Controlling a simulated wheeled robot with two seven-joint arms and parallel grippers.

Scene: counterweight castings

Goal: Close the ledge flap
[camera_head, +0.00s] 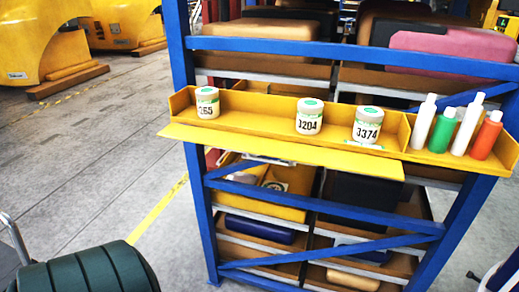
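The yellow ledge (262,103) is fixed across the blue rack frame. Its flap (290,152) is a long yellow panel along the front edge, folded down and outward, so the ledge's front is open along most of its length. The flap spans from the ledge's left end to near the divider at the right. Three lidded jars stand upright on the ledge: jar 365 (207,103), jar 3204 (309,117) and jar 3374 (367,126). No jar rests on the flap. Neither of my grippers can be made out in this view.
Right of the divider stand several bottles, among them a green one (442,131) and an orange one (486,136). A blue rack post (196,200) rises at the left. A dark green ribbed object (85,270) is at lower left. The grey floor (100,150) left of the rack is clear.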

